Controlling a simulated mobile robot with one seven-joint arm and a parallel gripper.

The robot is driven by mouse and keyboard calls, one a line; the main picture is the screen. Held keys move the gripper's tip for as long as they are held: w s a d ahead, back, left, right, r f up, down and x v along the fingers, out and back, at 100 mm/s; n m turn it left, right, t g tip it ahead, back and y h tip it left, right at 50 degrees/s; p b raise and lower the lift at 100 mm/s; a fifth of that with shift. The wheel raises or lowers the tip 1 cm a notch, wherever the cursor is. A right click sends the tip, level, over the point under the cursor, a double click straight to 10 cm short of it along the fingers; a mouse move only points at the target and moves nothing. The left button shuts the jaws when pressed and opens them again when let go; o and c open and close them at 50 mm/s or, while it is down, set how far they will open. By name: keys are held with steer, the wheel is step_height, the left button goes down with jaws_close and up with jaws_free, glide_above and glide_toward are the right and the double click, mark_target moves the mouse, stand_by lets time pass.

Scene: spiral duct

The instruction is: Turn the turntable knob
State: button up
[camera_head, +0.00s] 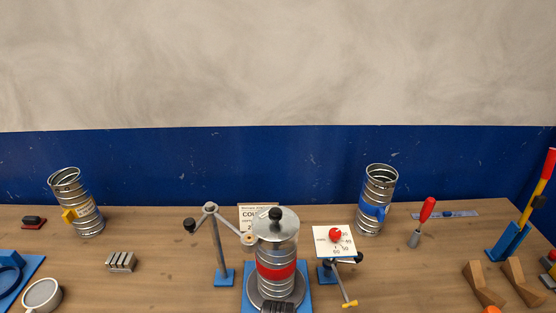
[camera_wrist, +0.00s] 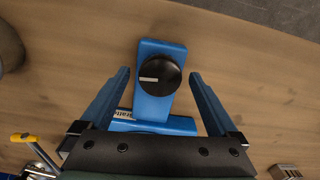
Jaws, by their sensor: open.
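The knob (camera_wrist: 160,75) is round and black with a white pointer line, on top of a blue block (camera_wrist: 155,108) in the wrist view. The line points left. My gripper (camera_wrist: 159,74) is open, with one blue finger on each side of the knob and a gap on both sides; the height of the fingertips over it is hard to judge. In the head view the turntable disc (camera_head: 256,296) lies on a blue base under a spiral duct (camera_head: 276,250) with a red band. The knob is not clearly visible there; a dark ribbed part shows at the bottom edge.
A crank post (camera_head: 219,250) stands left of the duct and a white dial card with a red knob (camera_head: 335,235) right of it. Wood around the blue block is mostly bare.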

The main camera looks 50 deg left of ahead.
step_height(320, 180, up, 13)
steer(key=b, duration=0.2)
stand_by(0.5)
stand_by(0.4)
